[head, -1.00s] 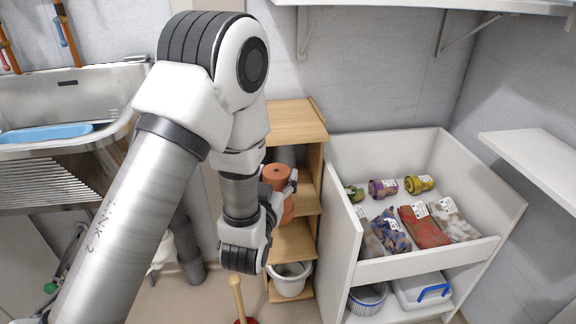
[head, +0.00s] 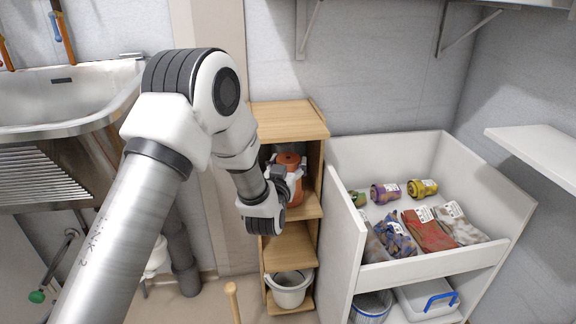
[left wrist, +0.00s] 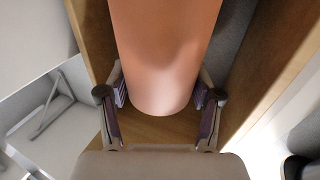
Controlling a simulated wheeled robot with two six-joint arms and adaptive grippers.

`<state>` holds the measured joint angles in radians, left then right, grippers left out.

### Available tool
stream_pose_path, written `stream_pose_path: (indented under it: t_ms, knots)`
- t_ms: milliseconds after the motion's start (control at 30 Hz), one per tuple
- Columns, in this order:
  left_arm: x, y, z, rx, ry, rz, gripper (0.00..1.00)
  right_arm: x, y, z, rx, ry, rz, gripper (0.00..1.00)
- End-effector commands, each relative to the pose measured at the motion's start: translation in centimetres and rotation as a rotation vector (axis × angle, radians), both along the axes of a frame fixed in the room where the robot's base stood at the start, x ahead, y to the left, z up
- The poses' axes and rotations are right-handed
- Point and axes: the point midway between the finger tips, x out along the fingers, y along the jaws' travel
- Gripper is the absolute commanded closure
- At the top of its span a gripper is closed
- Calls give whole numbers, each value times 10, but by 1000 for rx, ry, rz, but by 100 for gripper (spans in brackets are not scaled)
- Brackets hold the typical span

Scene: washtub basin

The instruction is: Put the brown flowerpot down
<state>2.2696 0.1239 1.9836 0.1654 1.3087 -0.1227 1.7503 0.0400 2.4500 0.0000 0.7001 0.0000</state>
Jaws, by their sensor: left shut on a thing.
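The brown flowerpot (head: 290,162), terracotta in colour, is in the upper compartment of the narrow wooden shelf unit (head: 288,118). My left gripper (head: 284,182) is shut on it, and in the head view the gripper partly hides it. In the left wrist view the pot (left wrist: 165,50) stands between the two fingers (left wrist: 163,92), with the wooden shelf board (left wrist: 160,128) just beyond its end. I cannot tell whether the pot touches the board. My right gripper is not in view.
Wooden side walls stand close on both sides of the pot. The middle compartment (head: 290,245) looks empty; a white bucket (head: 289,288) stands below. A white bin unit (head: 430,268) with gloves and rolls is at the right, and a steel sink (head: 65,100) at the left.

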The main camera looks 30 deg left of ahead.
Motion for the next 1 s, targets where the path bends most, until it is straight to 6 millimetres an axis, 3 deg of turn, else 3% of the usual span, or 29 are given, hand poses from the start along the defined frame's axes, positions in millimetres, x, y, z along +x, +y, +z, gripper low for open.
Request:
stream_pose_path:
  t_ms: [33, 67, 100, 133, 567, 1000]
  knots:
    - [0, 0, -2, 0, -1, 0, 100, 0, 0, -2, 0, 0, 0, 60]
    - [0, 0, -2, 0, 1, 0, 28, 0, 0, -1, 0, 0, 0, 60]
    - [0, 0, -2, 0, 1, 0, 14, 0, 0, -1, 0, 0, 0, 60]
    - [0, 0, -2, 0, 1, 0, 10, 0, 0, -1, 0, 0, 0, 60]
    - [-8, -2, 1, 0, 3, -1, 10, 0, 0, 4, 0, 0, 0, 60]
    - [-105, -28, 1, 2, 6, -2, 10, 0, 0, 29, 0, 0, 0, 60]
